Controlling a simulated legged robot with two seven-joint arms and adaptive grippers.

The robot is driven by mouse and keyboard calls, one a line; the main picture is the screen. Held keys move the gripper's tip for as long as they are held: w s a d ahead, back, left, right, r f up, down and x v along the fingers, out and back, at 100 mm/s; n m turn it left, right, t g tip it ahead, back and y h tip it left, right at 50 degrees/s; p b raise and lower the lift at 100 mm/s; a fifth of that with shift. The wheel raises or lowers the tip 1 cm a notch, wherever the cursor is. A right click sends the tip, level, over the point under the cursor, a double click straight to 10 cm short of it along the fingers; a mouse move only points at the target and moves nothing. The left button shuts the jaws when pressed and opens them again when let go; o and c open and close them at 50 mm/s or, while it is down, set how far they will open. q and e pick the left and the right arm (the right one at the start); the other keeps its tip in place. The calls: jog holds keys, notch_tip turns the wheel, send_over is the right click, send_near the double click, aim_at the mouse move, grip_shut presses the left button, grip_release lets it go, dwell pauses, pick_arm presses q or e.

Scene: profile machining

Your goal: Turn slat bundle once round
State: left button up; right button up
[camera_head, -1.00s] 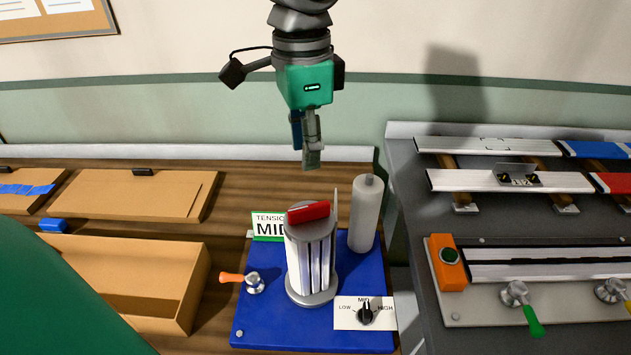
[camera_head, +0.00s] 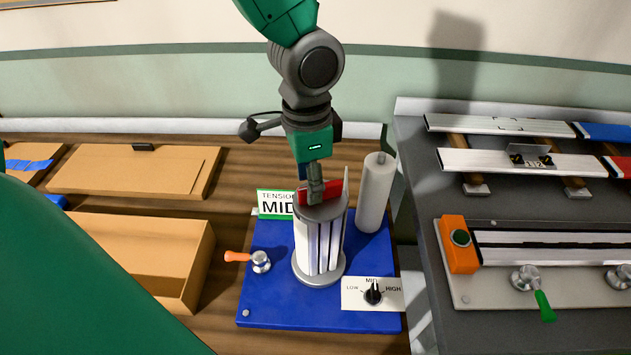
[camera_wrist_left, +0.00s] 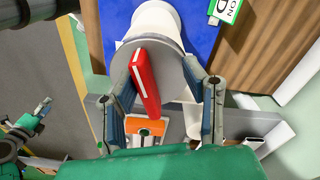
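The slat bundle (camera_head: 320,245) is a ring of upright white and silver slats. It stands between a round grey base and a grey top disc, on a blue board (camera_head: 275,305). A red bar handle (camera_head: 328,191) crosses the disc; it also shows in the left wrist view (camera_wrist_left: 145,82). My left gripper (camera_head: 315,195) is down at the handle from above. In the left wrist view its fingers (camera_wrist_left: 170,85) are spread on both sides of the red bar, with a gap on the right. Part of my right arm (camera_wrist_left: 28,125) seems to show there; its finger state is unclear.
A white cylinder (camera_head: 375,195) stands close behind the bundle at right. A MID tension sign (camera_head: 275,204), an orange-handled clamp (camera_head: 260,262) and a selector knob (camera_head: 373,293) surround it. A grey profile bench (camera_head: 420,165) is at right, cardboard boxes (camera_head: 150,250) at left.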

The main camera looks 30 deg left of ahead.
aim_at(329, 201)
pick_arm(q)
jog(key=shift+a+f, duration=0.25)
jog(key=shift+d, duration=0.1)
jog(key=d, duration=0.4)
jog(key=shift+w+d+r, duration=0.1)
jog(key=shift+w+r, duration=0.15)
grip_shut()
jog(key=shift+s+a+f, duration=0.15)
jog(key=shift+a, duration=0.75)
jog(key=shift+s+a, duration=0.15)
jog(key=shift+a, duration=0.05)
jog(key=shift+s, duration=0.1)
jog(key=shift+d, duration=0.1)
pick_arm(e)
jog(key=shift+d+f, duration=0.1)
jog(key=shift+d, duration=0.5)
pick_arm(q)
jog(key=shift+d, duration=0.1)
